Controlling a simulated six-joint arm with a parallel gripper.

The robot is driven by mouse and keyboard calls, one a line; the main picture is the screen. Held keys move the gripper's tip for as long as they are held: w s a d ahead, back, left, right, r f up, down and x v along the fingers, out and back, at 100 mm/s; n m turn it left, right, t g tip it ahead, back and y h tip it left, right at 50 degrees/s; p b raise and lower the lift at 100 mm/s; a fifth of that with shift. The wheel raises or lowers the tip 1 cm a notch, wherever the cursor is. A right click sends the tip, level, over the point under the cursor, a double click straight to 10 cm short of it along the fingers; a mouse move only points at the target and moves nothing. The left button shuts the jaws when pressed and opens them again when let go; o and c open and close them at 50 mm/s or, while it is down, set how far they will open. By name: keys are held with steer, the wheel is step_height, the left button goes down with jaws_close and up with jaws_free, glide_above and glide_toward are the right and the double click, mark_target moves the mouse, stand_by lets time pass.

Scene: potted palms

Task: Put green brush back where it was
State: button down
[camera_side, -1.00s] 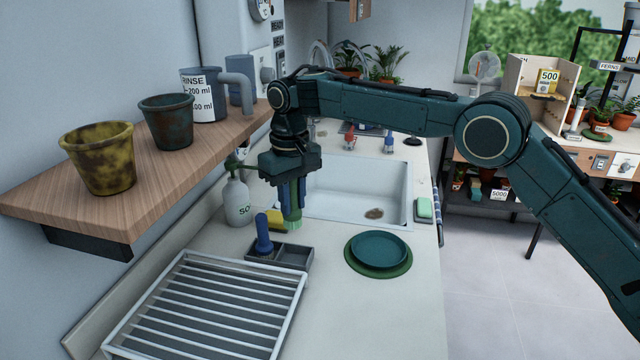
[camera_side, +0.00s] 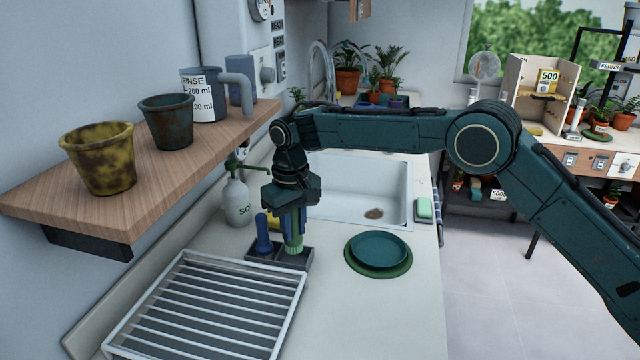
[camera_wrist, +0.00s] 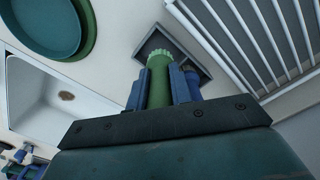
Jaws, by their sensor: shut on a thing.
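The green brush (camera_side: 293,240) is upright in my gripper (camera_side: 291,222), bristles down, over the right compartment of the dark grey caddy (camera_side: 262,257). The wrist view shows the green brush (camera_wrist: 159,80) between the fingers of my gripper (camera_wrist: 161,85), its pale bristle end within the outline of the caddy (camera_wrist: 201,65). I cannot tell whether the bristles touch the caddy floor. A blue brush (camera_side: 263,236) stands in the caddy's left compartment; part of it shows behind a finger in the wrist view (camera_wrist: 191,83).
A white drying rack (camera_side: 205,305) lies in front of the caddy. Stacked teal and green plates (camera_side: 378,252) sit to the right. The white sink (camera_side: 360,190) is behind, and a soap bottle (camera_side: 236,200) stands at the left. Counter between caddy and plates is clear.

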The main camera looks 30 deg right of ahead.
mark_target(294, 237)
steer(key=shift+f, duration=1.8)
steer(key=shift+f, duration=0.2)
steer(key=c, duration=1.3)
jaws_free()
steer(key=shift+o, duration=0.2)
steer(key=shift+r, duration=0.15)
step_height(294, 237, up, 11)
steer(key=shift+r, duration=0.6)
